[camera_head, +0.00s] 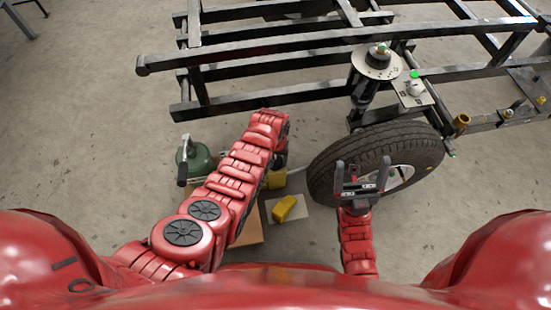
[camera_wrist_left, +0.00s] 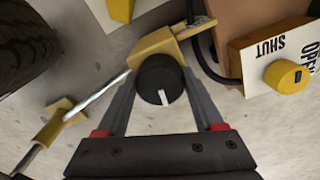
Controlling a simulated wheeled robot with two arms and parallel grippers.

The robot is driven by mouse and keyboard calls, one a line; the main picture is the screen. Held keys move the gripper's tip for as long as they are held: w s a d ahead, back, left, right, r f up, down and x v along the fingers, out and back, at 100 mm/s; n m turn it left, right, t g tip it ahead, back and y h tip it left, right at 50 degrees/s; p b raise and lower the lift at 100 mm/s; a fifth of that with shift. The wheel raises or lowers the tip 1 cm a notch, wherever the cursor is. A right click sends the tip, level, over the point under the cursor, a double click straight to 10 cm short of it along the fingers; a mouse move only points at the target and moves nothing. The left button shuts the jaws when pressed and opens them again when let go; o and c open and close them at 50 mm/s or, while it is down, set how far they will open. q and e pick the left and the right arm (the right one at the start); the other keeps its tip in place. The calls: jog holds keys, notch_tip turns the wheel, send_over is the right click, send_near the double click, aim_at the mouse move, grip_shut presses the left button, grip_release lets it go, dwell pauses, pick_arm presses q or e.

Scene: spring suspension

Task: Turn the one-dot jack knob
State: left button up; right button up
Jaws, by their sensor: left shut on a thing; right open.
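A round black knob (camera_wrist_left: 160,80) with a white pointer line sits on a yellow block (camera_wrist_left: 152,47) in the left wrist view. My left gripper (camera_wrist_left: 162,88) is shut on this knob, one finger on each side. I see no dots, so I cannot tell whether it is the one-dot knob. In the head view the left gripper (camera_head: 279,162) is beside the yellow block (camera_head: 275,180), and the knob is mostly hidden by the arm. My right gripper (camera_head: 362,172) is open and empty in front of the tyre.
A silver rod (camera_wrist_left: 100,95) leads from the block to another yellow fitting (camera_wrist_left: 58,112). A yellow knob (camera_wrist_left: 286,77) sits on a white OPEN/SHUT plate (camera_wrist_left: 252,57). A green vessel (camera_head: 200,160) stands left. The tyre (camera_head: 375,140) and black frame (camera_head: 270,55) bound the far side.

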pick_arm(q)
jog(key=shift+m, duration=0.6)
jog(key=shift+m+p, duration=0.3)
jog(key=shift+m, duration=0.4)
jog(key=o, duration=1.4)
jog(key=shift+r, duration=0.15)
